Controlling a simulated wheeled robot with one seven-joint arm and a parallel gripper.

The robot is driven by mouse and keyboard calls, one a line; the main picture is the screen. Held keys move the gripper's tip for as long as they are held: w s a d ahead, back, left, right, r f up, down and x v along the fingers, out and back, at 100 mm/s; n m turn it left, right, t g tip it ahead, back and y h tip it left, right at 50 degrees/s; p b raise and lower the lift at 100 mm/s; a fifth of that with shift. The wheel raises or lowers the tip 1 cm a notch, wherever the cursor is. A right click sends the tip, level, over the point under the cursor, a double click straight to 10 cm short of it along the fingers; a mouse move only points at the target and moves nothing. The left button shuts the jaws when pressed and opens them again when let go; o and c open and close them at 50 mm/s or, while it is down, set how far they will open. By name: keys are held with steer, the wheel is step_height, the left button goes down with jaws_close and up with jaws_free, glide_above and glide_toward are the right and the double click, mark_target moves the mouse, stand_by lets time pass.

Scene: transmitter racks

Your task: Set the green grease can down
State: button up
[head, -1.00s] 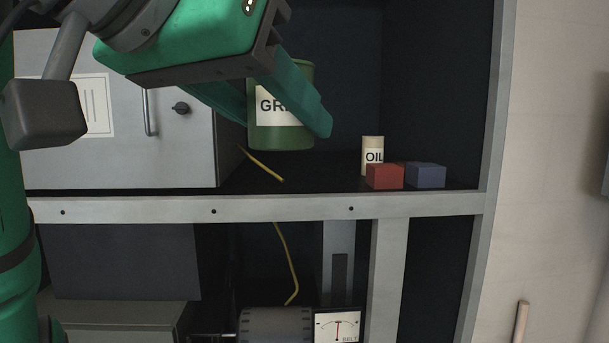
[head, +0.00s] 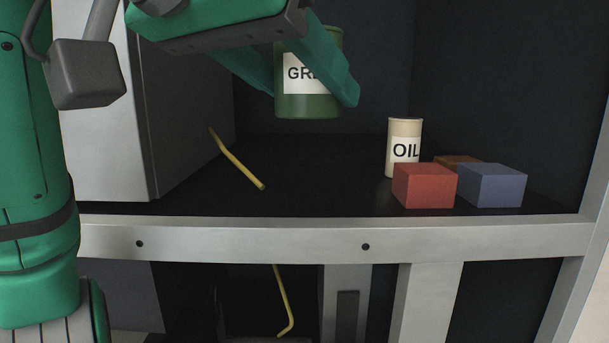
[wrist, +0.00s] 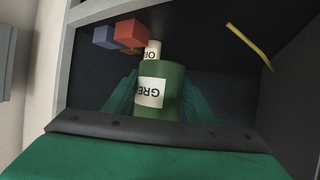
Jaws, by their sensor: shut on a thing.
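The green grease can (head: 308,101) has a white label and hangs upright above the dark shelf in the head view. My gripper (head: 325,85) is shut on it, with a green finger on each side. One finger covers part of the label. In the wrist view the can (wrist: 174,88) sits between the two fingers (wrist: 160,100), and its label appears upside down. The shelf surface (head: 310,180) below the can is bare, with a visible gap under the can.
A cream oil can (head: 403,130) stands to the right on the shelf. A red block (head: 424,186), a blue block (head: 491,186) and a brown block (head: 456,161) sit beside it. A yellow rod (head: 236,158) lies left. A grey cabinet (head: 100,130) bounds the left side.

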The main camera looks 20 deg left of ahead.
steer(key=w+a+f, duration=0.4)
steer(key=w, duration=0.3)
glide_above(286, 194)
steer(key=f, duration=0.4)
steer(key=shift+s+d+f, duration=0.2)
steer(key=shift+s+d, duration=0.1)
steer(key=shift+d, duration=0.1)
steer(key=shift+w+a+f, duration=0.25)
steer(key=shift+w+f, duration=0.2)
steer(key=shift+f, duration=1.75)
steer(key=shift+w+f, duration=0.1)
steer(key=o, duration=1.3)
steer(key=shift+s+a+r, duration=0.15)
steer(key=shift+s+r, duration=0.05)
steer(key=shift+r, duration=0.05)
steer(key=v, duration=1.1)
steer(key=shift+s, duration=0.2)
